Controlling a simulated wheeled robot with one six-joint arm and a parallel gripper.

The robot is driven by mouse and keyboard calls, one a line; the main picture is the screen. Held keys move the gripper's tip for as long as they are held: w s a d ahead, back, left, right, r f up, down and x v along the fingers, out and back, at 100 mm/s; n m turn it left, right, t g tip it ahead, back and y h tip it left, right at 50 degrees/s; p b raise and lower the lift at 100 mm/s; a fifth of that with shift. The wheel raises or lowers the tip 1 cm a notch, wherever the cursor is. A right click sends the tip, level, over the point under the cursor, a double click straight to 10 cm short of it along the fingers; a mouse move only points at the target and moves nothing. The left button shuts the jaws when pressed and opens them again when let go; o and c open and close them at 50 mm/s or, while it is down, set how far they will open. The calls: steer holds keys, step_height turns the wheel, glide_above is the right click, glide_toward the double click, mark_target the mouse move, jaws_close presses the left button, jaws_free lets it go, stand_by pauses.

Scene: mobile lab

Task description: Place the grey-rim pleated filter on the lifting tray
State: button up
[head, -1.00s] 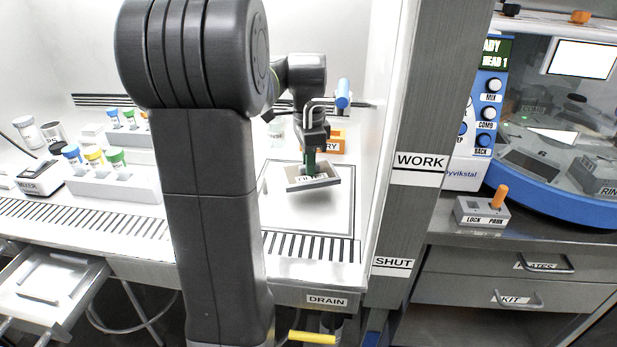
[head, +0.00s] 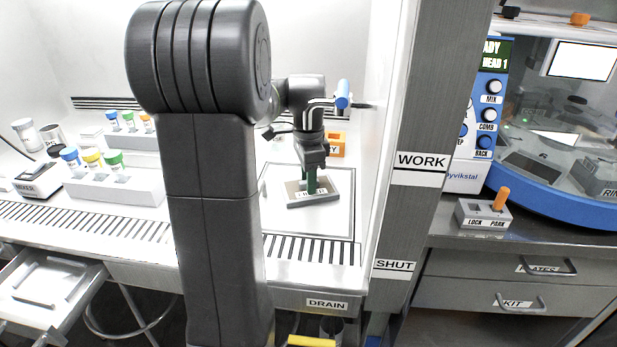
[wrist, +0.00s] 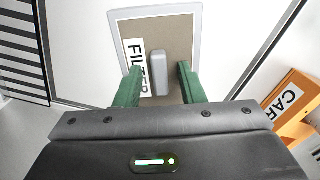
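The grey-rim filter (head: 338,195) lies flat on a square pale panel (head: 285,220) in the cabinet floor. In the wrist view the filter (wrist: 178,30) shows a brown face, a FILTER label and an upright grey handle (wrist: 158,72). My gripper (head: 312,184) is low over the filter, pointing down. In the wrist view its green fingers (wrist: 159,76) stand apart on either side of the handle, with gaps visible. I cannot tell for sure whether the panel is the lifting tray.
An orange box (head: 336,140) stands behind the filter; it is at the right in the wrist view (wrist: 296,105). Racks with capped tubes (head: 115,185) stand at the left. A slotted grille (head: 300,247) runs along the front. The cabinet's WORK/SHUT post (head: 405,215) is close on the right.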

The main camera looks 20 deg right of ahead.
step_height(320, 180, up, 12)
steer(key=p, duration=0.3)
steer(key=shift+r, duration=0.2)
